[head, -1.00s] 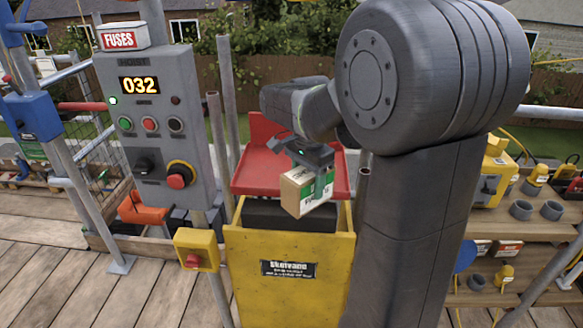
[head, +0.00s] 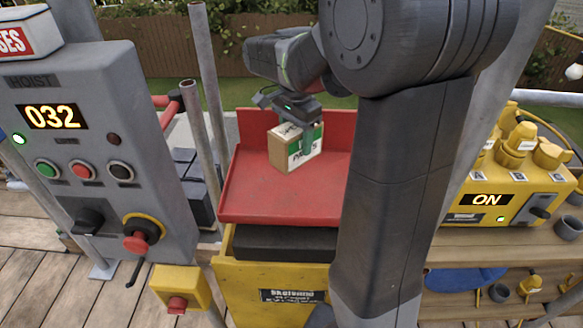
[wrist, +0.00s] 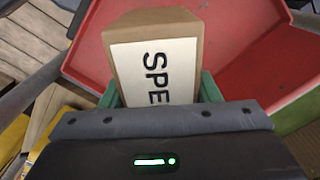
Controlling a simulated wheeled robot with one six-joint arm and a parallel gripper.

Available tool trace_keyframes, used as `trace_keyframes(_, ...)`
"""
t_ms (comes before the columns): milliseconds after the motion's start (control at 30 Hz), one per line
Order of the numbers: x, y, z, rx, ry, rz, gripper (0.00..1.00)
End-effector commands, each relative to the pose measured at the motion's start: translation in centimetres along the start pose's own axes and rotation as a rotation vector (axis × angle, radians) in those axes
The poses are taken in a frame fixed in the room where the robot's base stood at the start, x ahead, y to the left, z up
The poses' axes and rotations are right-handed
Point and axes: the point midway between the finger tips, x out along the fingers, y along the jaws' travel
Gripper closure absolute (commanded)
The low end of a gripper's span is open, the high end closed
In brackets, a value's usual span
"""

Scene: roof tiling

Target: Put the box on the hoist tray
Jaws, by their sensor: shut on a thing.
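The hoist tray (head: 262,196) is red with a raised back wall. In the head view the box overlaps the tray's back part. I cannot tell whether the box touches the tray floor. In the wrist view the red tray (wrist: 250,70) lies behind the box. My arm hides the tray's right side.
A grey hoist control panel (head: 100,140) reading 032 stands at the left, with a small yellow button box (head: 180,288) below it. Upright poles (head: 205,90) stand left of the tray. A yellow unit (head: 505,190) showing ON sits on a wooden bench at the right.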

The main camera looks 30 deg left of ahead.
Motion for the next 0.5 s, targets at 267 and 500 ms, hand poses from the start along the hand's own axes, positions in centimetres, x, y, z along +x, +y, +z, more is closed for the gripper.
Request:
trace_keyframes(267,4.6,0.1,0.0,0.0,-0.001,0.003,0.77)
trace_keyframes(500,6.7,0.0,0.0,0.0,0.0,0.001,0.77)
